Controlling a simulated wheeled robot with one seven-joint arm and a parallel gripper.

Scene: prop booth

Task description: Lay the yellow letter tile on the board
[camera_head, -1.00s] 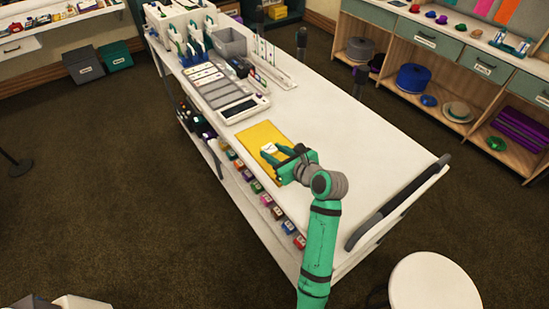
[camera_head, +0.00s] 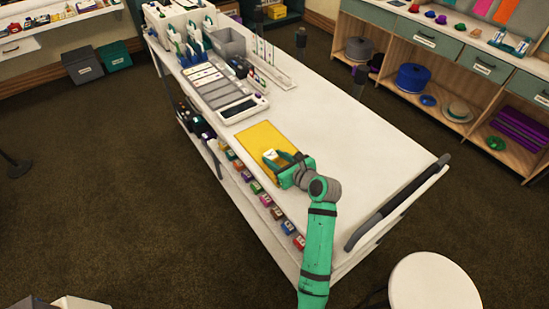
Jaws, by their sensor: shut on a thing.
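A flat yellow board (camera_head: 262,134) lies on the white trolley top, near its left edge. My gripper (camera_head: 273,161) is over the board's near end, its green fingers shut on a small block, the letter tile (camera_head: 270,155). The tile's top looks pale with a small dark mark; its yellow is hard to make out at this size. The fingers hide the tile's sides and part of the board's near end. I cannot tell whether the tile touches the board.
A white keypad-like device (camera_head: 243,109) stands just beyond the board. Grey trays and upright holders fill the far end. Several coloured blocks (camera_head: 276,213) sit on a lower shelf. A dark handle (camera_head: 398,202) borders the near right; the trolley top's right side is clear.

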